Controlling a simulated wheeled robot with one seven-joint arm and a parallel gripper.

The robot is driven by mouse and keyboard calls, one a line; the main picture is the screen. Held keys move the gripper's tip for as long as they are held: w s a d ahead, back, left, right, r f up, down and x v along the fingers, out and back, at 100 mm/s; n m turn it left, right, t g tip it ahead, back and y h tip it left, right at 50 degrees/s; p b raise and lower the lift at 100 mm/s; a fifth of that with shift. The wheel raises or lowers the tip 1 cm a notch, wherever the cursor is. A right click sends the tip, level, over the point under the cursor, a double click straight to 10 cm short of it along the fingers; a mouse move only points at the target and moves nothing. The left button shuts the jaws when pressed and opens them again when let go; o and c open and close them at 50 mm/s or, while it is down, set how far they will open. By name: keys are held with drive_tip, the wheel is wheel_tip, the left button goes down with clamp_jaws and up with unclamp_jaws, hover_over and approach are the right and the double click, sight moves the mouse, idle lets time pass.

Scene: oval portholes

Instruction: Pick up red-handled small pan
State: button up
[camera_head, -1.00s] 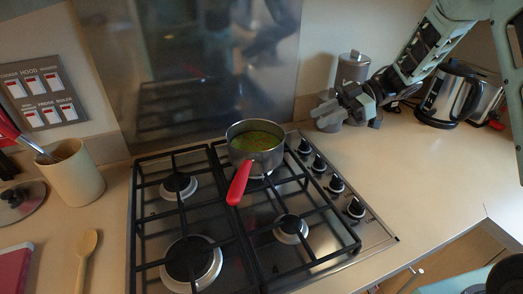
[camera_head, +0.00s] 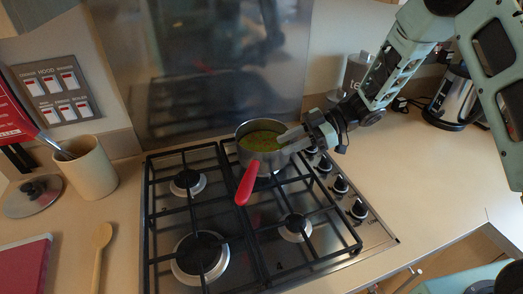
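The small pan (camera_head: 246,158) sits on the back right burner of the gas hob. It is metal, holds something green, and its red handle (camera_head: 247,183) points toward the front, slightly left. My gripper (camera_head: 284,142) is at the right side of the pan, its fingertips overlapping the pan's right rim in the picture. Its two fingers look apart with nothing between them. I cannot tell whether they touch the pan. The red handle is free and fully in view.
The hob (camera_head: 345,252) has black grates and knobs along its right side. A utensil pot (camera_head: 88,172), a lid (camera_head: 35,197) and a wooden spoon (camera_head: 100,250) are on the left. A kettle (camera_head: 452,98) stands at the back right. The right counter (camera_head: 425,185) is clear.

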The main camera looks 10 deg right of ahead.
sight(276, 151)
drive_tip(key=p+x, duration=0.1)
drive_tip(key=x, duration=0.2)
drive_tip(key=shift+a+p, duration=0.4)
drive_tip(key=shift+a+f, duration=0.2)
drive_tip(key=shift+a, duration=0.2)
clamp_jaws()
drive_tip(key=shift+s, duration=0.1)
idle(0.5)
drive_tip(key=shift+r, duration=0.1)
